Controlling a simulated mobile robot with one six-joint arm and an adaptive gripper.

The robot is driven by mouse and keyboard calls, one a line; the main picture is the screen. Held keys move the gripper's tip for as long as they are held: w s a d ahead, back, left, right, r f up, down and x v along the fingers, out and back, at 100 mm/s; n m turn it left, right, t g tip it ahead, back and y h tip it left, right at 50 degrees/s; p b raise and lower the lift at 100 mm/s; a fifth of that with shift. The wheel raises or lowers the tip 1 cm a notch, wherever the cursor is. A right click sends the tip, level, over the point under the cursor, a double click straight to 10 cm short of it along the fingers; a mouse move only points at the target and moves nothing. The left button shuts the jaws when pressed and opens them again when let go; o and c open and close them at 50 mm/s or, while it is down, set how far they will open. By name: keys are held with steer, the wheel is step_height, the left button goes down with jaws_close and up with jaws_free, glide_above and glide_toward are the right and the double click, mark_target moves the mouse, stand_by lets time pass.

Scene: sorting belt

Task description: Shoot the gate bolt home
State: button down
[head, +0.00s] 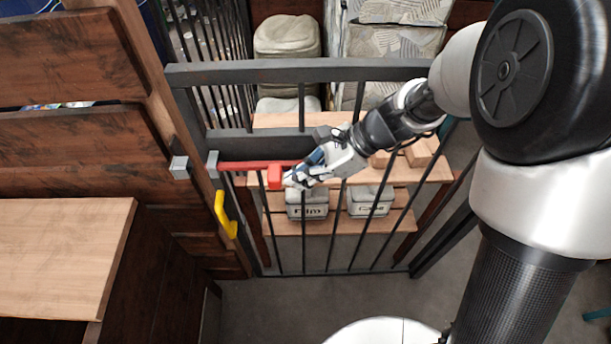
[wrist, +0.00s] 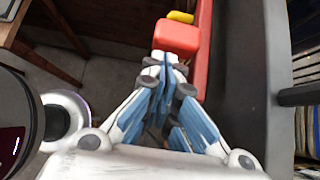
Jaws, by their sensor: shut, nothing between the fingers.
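The red bolt bar (head: 245,166) lies level along the dark metal gate (head: 300,71). Its left end is at a grey guide (head: 212,164) near the gate's left edge. A separate grey keeper (head: 180,167) sits on the wooden post to the left, and no red shows between the two. The bolt's red knob (head: 274,177) hangs at the bar's right part. My gripper (head: 289,182) is shut and empty, its tips just right of the knob. In the wrist view the closed fingertips (wrist: 165,62) are right against or very near the knob (wrist: 177,38); contact is unclear.
A yellow handle (head: 226,216) is below the guide, at the gate's left edge. Wooden shelves with grey bins (head: 307,204) stand behind the bars. A wooden tabletop (head: 60,255) is at lower left. Floor in front of the gate is clear.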

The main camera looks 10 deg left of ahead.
mark_target(275, 175)
steer(key=a, duration=0.2)
steer(key=s+a+p, duration=0.1)
steer(key=a, duration=0.3)
steer(key=shift+s+a, duration=0.2)
steer(key=shift+s, duration=0.1)
steer(key=shift+w+d, duration=0.1)
steer(key=shift+d, duration=0.05)
